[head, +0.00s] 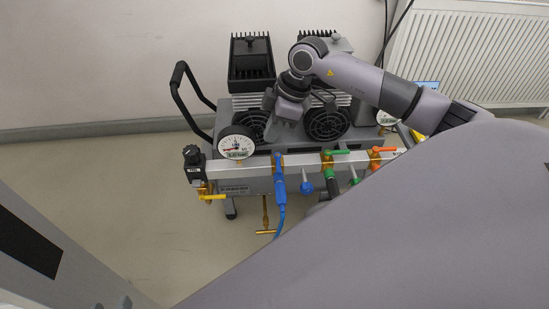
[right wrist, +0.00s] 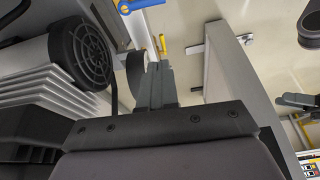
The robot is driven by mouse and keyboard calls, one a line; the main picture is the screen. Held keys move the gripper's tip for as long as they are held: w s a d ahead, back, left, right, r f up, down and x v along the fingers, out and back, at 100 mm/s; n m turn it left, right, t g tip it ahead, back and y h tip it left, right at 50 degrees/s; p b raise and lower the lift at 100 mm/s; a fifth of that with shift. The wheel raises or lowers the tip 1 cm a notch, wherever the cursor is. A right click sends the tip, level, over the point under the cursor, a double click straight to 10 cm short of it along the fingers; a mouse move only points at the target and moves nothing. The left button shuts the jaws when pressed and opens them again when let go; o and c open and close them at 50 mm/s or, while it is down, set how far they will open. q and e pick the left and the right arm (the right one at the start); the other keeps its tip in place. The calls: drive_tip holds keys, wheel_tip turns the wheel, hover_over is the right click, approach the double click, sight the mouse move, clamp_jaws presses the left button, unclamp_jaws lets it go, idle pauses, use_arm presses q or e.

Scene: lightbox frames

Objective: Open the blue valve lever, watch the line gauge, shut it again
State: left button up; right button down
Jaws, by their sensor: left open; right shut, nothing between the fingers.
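The blue valve lever (head: 278,166) is on the silver pipe of the compressor in the head view, above a blue fitting and hose. It looks turned across the pipe. A blue handle with a round end (right wrist: 140,5) is at the top edge of the right wrist view. A round white gauge (head: 236,147) stands left of the lever; its needle is too small to read surely. My right gripper (right wrist: 155,65) is shut and empty, apart from the blue handle in the wrist view. In the head view its wrist is above the pipe, fingertips unclear. My left gripper is out of view.
A second gauge (head: 386,118) is partly hidden behind my right arm. A black handle (head: 181,98) rises at the left.

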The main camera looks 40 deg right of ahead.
sight(278, 163)
wheel_tip(278, 163, down, 10)
drive_tip(key=b, duration=0.5)
drive_tip(key=shift+d+f, duration=0.1)
drive_tip(key=shift+f, duration=0.15)
use_arm(q)
drive_tip(key=d, duration=0.1)
drive_tip(key=d+h, duration=0.1)
drive_tip(key=w+d+f+h, duration=0.1)
drive_tip(key=shift+d+n, duration=0.35)
drive_tip(key=shift+n, duration=0.05)
use_arm(e)
drive_tip(key=shift+s+d, duration=0.1)
use_arm(q)
drive_tip(key=shift+r+p, duration=0.3)
use_arm(e)
drive_tip(key=shift+s+r+n, duration=0.1)
drive_tip(key=shift+n, duration=0.2)
